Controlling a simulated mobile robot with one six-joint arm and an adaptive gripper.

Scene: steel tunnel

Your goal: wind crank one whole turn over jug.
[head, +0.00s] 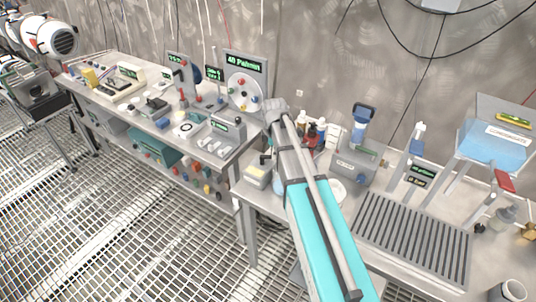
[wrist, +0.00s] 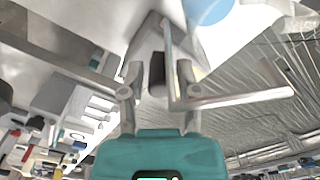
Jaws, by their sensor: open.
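In the wrist view my gripper (wrist: 160,78) rises from its teal body with its grey fingers apart. A dark, short piece (wrist: 157,74) shows between the fingers; it may be the crank's grip, but I cannot tell whether they touch it. Slanting metal bars pass beside the fingers, and I cannot separate crank from finger links. A pale blue round shape (wrist: 206,10) at the top edge may be the jug. In the head view my arm covers the gripper and part of the bench, and I cannot pick out the crank there.
In the head view a grey machine (head: 356,166) stands right of my arm, with a slotted tray (head: 412,236) in front. A blue-filled tank (head: 492,146) is at the right. Small bottles (head: 312,130) stand behind the arm.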

